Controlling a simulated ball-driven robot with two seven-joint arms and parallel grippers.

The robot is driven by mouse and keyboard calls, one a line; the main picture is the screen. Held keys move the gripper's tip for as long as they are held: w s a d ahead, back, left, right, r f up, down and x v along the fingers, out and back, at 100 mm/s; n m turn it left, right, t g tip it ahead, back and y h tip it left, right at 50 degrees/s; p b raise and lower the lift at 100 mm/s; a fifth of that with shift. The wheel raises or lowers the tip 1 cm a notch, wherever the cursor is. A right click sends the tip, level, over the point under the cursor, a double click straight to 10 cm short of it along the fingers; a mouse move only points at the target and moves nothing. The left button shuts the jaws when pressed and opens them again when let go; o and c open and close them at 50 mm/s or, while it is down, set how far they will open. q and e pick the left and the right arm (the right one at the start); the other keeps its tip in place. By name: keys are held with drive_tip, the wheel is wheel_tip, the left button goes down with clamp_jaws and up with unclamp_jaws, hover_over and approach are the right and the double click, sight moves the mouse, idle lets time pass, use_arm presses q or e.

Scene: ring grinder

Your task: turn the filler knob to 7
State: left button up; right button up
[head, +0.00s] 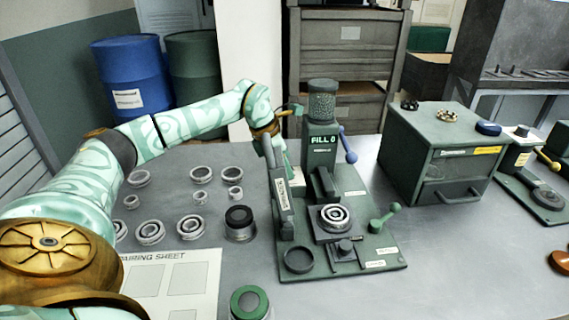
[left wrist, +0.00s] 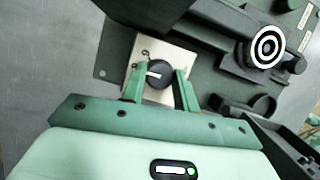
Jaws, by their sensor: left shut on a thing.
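The filler knob (left wrist: 162,74) is a round black knob with a white pointer mark, on a pale plate (left wrist: 146,50) with small dark markings. In the left wrist view the pointer lies toward the left; the markings are too small to read. My left gripper (left wrist: 160,78) has its two green fingers on either side of the knob, shut on it. In the head view my left gripper (head: 276,143) is at the left side of the green ring grinder (head: 322,138), and the knob is hidden there. The grinder's display (head: 323,139) reads "FILL 0". My right gripper is not in view.
A ring (head: 335,217) sits on the grinder's front stage. A blue-knobbed lever (head: 349,146) and a green-knobbed lever (head: 385,217) stick out right. Several metal rings (head: 150,232) lie left on the table. A green cabinet (head: 440,155) stands to the right.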

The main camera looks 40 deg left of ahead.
use_arm(q)
drive_tip(key=shift+r+n+p, duration=0.25)
drive_tip(key=shift+n+p, duration=0.15)
drive_tip(key=shift+p, duration=0.25)
drive_tip(key=n+y+p, duration=0.1)
drive_tip(key=n+p, duration=0.2)
drive_tip(key=shift+d+r+t+p, duration=0.1)
drive_tip(key=shift+t+p, duration=0.2)
drive_tip(key=shift+p, duration=0.05)
drive_tip(key=shift+n+y+p, duration=0.6)
drive_tip(key=shift+n+p, duration=0.4)
drive_tip(key=shift+n, duration=0.1)
drive_tip(key=shift+f+n+y+p, duration=0.25)
drive_tip(key=shift+n+y+p, duration=0.15)
drive_tip(key=shift+n+p, duration=0.4)
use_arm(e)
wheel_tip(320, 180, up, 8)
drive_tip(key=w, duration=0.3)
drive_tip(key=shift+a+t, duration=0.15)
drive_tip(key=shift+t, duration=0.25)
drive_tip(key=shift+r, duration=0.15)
use_arm(q)
drive_tip(key=o, duration=1)
drive_tip(key=shift+c, duration=0.2)
